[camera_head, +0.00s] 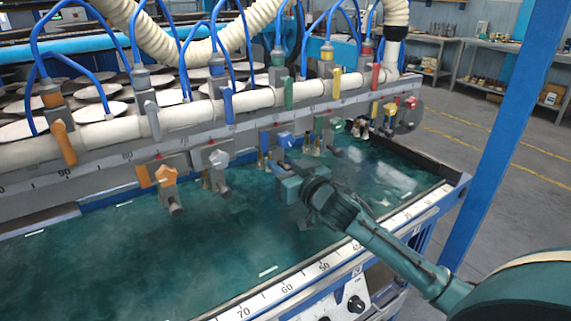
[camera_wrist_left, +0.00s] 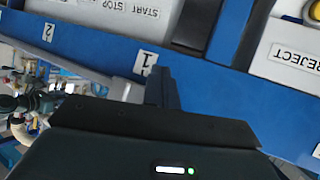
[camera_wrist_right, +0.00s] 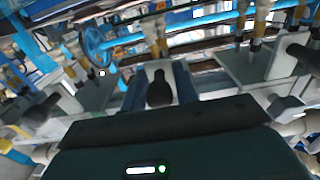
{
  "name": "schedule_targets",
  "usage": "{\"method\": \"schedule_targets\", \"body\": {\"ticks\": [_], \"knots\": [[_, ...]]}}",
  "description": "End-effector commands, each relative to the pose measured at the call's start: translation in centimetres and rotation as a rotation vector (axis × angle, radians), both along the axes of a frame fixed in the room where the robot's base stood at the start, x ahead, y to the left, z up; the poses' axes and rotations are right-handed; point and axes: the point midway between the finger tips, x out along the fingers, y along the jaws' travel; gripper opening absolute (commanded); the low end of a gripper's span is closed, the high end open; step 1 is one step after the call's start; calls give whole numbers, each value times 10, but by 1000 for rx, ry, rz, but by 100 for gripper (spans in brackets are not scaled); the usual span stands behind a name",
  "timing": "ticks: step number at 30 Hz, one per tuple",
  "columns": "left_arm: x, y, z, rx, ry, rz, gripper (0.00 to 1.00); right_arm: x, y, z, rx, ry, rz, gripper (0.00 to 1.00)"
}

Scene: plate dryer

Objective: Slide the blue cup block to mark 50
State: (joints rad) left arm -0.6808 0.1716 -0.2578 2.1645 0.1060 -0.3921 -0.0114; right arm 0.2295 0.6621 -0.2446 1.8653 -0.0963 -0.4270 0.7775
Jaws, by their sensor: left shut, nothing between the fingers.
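The blue cup block (camera_head: 284,140) hangs on the grey rail behind the green bath, just behind my right gripper. My right gripper (camera_head: 285,172) reaches over the bath from the right, with its fingers towards the rail. In the right wrist view its fingers (camera_wrist_right: 160,88) stand apart, with a dark knob (camera_wrist_right: 160,92) on a pale part between them or just beyond. I cannot tell whether they touch it. The ruler's mark 50 (camera_head: 323,267) shows on the front edge. My left gripper (camera_wrist_left: 160,88) is shut and empty, near blue panels; it is outside the head view.
An orange block (camera_head: 165,175) and a grey block (camera_head: 217,158) hang left of the blue one. Green (camera_head: 319,125), yellow and red (camera_head: 410,103) blocks hang to the right. A cream pipe (camera_head: 190,117) with coloured valves runs above. A blue post (camera_head: 505,120) stands at right.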

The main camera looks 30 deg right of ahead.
Motion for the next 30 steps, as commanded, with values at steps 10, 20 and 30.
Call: {"method": "schedule_targets", "body": {"ticks": [10, 20, 30], "knots": [[0, 0, -1, -1, 1, -1, 0, 0, 0, 0, 0, 1, -1, 43], [0, -1, -3, -4, 2, -1, 0, -28, -2, -2, 0, 4, 0, 43], [0, -1, -6, -13, 2, 2, 0, -94, -7, -3, 1, 4, 0, 43]]}}
